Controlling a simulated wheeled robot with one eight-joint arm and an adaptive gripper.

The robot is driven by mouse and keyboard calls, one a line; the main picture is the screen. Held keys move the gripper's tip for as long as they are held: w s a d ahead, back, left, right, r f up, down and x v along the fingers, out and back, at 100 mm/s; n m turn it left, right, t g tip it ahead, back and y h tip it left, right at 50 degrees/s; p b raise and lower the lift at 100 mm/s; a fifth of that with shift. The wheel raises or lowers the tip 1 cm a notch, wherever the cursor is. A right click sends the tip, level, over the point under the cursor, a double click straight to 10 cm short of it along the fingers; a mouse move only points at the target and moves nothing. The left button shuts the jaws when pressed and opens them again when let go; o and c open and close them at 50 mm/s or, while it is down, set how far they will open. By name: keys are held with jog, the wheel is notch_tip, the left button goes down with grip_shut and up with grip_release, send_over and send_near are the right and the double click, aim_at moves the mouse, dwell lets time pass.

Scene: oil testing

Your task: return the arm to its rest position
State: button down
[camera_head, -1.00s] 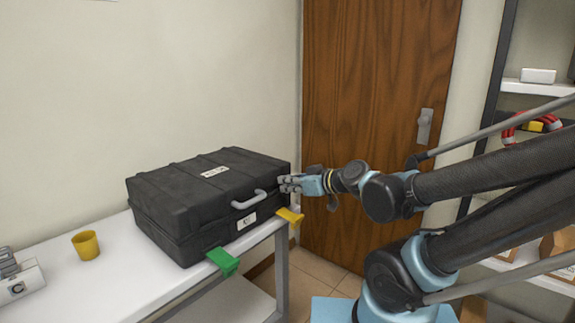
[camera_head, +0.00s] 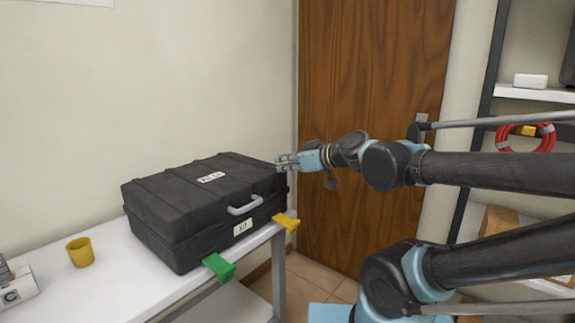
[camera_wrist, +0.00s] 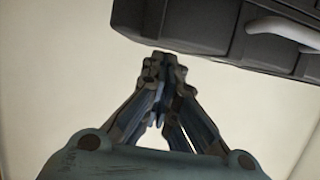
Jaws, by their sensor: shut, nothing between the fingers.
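My gripper (camera_head: 283,163) is shut and empty. In the head view it points left, at the right end of the black case (camera_head: 160,192), near its top edge. I cannot tell from this view whether it touches the case. In the wrist view the shut fingertips (camera_wrist: 162,66) meet in the middle, and the case (camera_wrist: 200,25) with its grey handle fills the top right, just beyond the fingers. My arm comes in from the right side of the head view.
The closed case stands on a white table (camera_head: 100,285). A green clip (camera_head: 219,267) and a yellow clip (camera_head: 287,222) sit at the table's front edge. A yellow cup (camera_head: 80,252) stands left. A wooden door (camera_head: 350,80) is behind; a shelf with a red coil (camera_head: 507,137) is right.

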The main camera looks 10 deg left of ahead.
jog(key=s+d+f+m+g+h, duration=0.15)
jog(key=d+f+m+h, duration=0.35)
jog(key=d+f, duration=0.8)
jog(key=s+d+f+m+g+h, duration=0.2)
jog(key=s+d+f+m+h, duration=0.1)
jog(key=d, duration=0.5)
jog(key=s+d+f+m+g+h, duration=0.2)
jog(key=s+d+f+m+h, duration=0.1)
jog(key=d, duration=0.5)
jog(key=shift+s+f+h, duration=0.5)
jog(key=shift+s+f, duration=0.3)
jog(key=shift+f, duration=0.05)
